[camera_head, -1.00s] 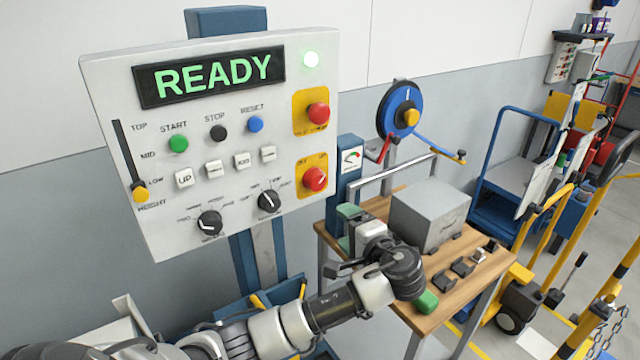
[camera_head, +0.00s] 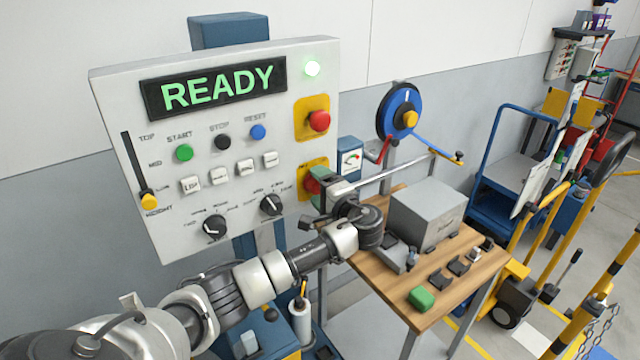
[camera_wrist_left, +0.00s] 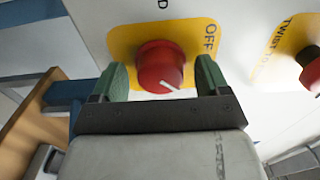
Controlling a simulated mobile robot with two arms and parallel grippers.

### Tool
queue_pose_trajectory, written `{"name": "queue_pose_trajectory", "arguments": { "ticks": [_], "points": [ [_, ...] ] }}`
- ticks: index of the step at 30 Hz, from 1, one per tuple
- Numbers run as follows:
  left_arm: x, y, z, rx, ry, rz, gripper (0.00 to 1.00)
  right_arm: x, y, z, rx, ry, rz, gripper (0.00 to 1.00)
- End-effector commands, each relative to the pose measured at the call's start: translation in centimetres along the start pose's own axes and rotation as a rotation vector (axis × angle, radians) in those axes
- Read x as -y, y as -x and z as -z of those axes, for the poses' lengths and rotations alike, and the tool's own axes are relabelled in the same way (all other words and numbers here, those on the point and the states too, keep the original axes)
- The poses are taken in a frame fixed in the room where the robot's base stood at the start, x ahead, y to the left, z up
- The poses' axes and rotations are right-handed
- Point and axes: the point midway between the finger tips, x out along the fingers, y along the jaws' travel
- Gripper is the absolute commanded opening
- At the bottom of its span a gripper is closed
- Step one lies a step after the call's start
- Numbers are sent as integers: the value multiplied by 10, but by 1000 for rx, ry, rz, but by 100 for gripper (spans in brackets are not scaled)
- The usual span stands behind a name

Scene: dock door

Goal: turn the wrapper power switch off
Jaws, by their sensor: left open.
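The wrapper control panel (camera_head: 115,100) stands upright and its display reads READY. The power switch is a red rotary knob (camera_head: 312,185) on a yellow plate at the panel's lower right, partly hidden by my left gripper (camera_head: 322,184). In the left wrist view the red knob (camera_wrist_left: 160,67) lies between the green fingertips of my open left gripper (camera_wrist_left: 159,80), with a gap on each side. A white mark on the knob slants, and OFF is printed on the plate's right side in that view. My right gripper is not in view.
A red emergency button (camera_head: 319,121) sits on a yellow plate just above the switch. It also shows at the right in the left wrist view (camera_wrist_left: 311,72). A wooden table (camera_head: 385,280) with a grey box (camera_head: 430,212) and small parts stands right of the panel.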

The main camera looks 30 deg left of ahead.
Motion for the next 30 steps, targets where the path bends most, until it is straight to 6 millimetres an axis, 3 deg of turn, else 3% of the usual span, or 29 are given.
{"name": "queue_pose_trajectory", "arguments": {
  "ticks": [7, 17, 23, 30],
  "points": [
    [0, -1, 0, -1, 1, 0, 76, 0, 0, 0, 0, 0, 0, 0],
    [0, 0, 0, -1, 0, 0, 27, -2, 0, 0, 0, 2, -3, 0],
    [-2, 0, 0, -1, 12, -1, 27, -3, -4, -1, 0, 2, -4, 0],
    [-6, 0, 0, -1, 103, -3, 27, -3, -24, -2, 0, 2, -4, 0]
  ]
}}
